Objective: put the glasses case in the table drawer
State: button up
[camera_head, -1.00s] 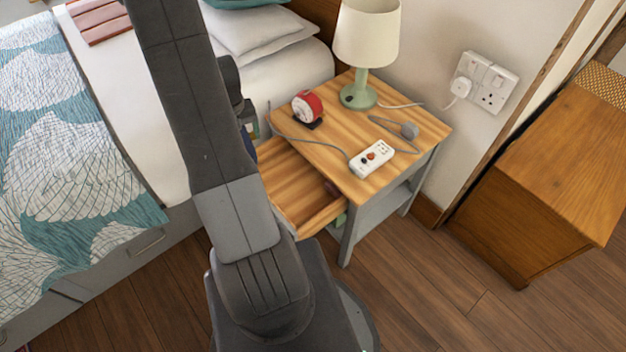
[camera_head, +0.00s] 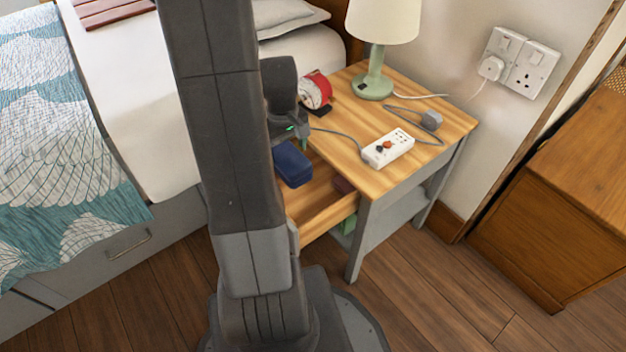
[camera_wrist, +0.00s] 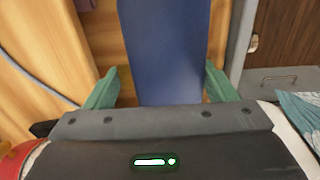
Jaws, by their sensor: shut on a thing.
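The glasses case (camera_head: 291,164) is dark blue and shows at the open table drawer (camera_head: 322,205), just right of my arm. In the wrist view the case (camera_wrist: 168,50) lies lengthwise between the two green fingers of my gripper (camera_wrist: 160,90), which is shut on it. In the head view my gripper (camera_head: 303,140) is partly hidden behind my arm. The drawer is pulled out from the bedside table (camera_head: 350,168). I cannot tell whether the case touches the drawer floor. A dark reddish thing (camera_head: 343,186) lies inside the drawer near the table.
The bed (camera_head: 130,120) is at left. A wooden cabinet (camera_head: 560,210) stands at right, with bare floor between.

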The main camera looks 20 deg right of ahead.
notch_tip(320, 180, down, 10)
jog(key=b, duration=0.3)
jog(key=shift+b, duration=0.35)
jog(key=shift+f, duration=0.15)
jog(key=o, duration=1)
jog(key=shift+o, duration=0.2)
notch_tip(320, 180, up, 12)
jog(key=p, duration=0.4)
jog(key=shift+r+p, duration=0.2)
jog(key=shift+p, duration=0.2)
